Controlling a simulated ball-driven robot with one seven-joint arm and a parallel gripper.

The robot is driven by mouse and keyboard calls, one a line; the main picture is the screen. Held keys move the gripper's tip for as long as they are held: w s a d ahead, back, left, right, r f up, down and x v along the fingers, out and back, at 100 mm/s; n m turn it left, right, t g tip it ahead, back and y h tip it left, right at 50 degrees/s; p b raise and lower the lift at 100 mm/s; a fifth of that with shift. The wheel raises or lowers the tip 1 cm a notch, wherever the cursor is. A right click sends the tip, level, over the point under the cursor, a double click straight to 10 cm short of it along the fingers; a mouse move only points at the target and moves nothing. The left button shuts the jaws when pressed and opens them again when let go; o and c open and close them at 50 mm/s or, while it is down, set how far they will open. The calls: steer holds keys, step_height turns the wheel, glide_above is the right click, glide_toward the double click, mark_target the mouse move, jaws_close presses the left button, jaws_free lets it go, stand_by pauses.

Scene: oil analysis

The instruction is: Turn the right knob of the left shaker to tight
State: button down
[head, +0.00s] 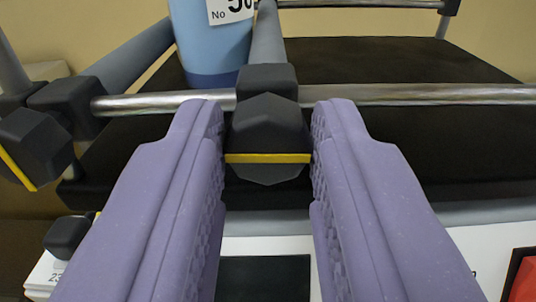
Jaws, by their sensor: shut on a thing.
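The right knob (267,140) of the shaker is a black faceted knob with a yellow line, which lies level across it. My gripper (268,118) has two purple fingers, one on each side of this knob, and is shut on it. Another black knob (35,145) at the left has a slanted yellow line. Both knobs sit at the metal crossbar (430,95) of the shaker (390,60), which has a dark platform. The fingers hide part of the shaker's front.
A blue bottle (215,45) with a white "No 50" label stands behind the crossbar, against grey padded bars (135,60). Below is a white front panel (440,245) with a dark rectangle (263,277). A red patch (525,280) is at lower right. A small black knob (67,235) is at lower left.

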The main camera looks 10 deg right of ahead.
steer(key=m, duration=0.4)
steer(key=shift+f+m+b, duration=0.1)
steer(key=shift+m+b, duration=0.2)
steer(key=shift+b, duration=0.05)
steer(key=m, duration=0.4)
steer(key=shift+d+b, duration=0.1)
steer(key=shift+b, duration=0.2)
steer(key=m, duration=0.5)
steer(key=shift+f+m, duration=0.1)
steer(key=shift+m, duration=1.8)
steer(key=c, duration=0.8)
jaws_free()
steer(key=shift+c, duration=0.2)
steer(key=shift+s, duration=0.1)
